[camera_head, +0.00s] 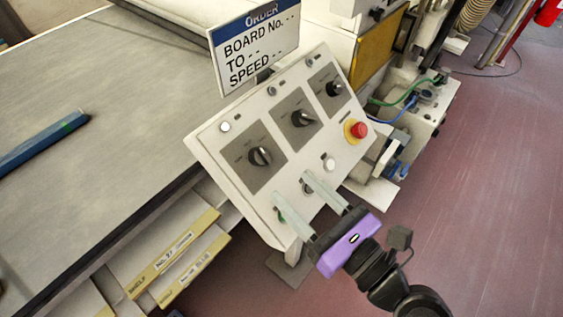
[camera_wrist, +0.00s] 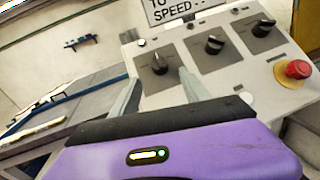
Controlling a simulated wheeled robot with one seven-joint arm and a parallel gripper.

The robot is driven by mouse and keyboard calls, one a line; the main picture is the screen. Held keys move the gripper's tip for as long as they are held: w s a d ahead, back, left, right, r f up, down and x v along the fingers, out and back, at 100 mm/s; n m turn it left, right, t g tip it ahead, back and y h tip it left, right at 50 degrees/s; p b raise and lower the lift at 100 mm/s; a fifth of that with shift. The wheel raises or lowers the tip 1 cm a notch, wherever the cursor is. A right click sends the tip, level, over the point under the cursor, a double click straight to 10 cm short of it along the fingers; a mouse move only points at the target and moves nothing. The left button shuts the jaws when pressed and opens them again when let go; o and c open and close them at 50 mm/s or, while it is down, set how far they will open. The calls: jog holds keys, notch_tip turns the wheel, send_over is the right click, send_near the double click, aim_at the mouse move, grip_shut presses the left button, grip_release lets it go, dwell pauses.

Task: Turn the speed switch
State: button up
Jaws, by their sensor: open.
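A sloped white control panel (camera_head: 235,170) carries three dark rotary switches on grey plates: a left one (camera_head: 260,156), a middle one (camera_head: 301,118) and a right one (camera_head: 334,89). Their labels are too small to read, so I cannot tell which is the speed switch. My gripper (camera_head: 290,194), with a purple body and pale fingers, is open and empty over the panel's lower part. In the wrist view, the left switch (camera_wrist: 159,64) shows between and just beyond the fingertips, apart from them. Its pointer stands close to upright in that view.
A red stop button (camera_head: 360,130) on yellow sits at the panel's right. An order sign (camera_head: 255,45) with blank entries stands behind the panel. A grey table (camera_head: 90,110) with a blue bar (camera_head: 42,143) lies left. Cables and machinery stand right.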

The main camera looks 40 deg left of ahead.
aim_at(269, 163)
jog(key=shift+p+x, duration=0.6)
jog(key=shift+x, duration=3.35)
grip_shut()
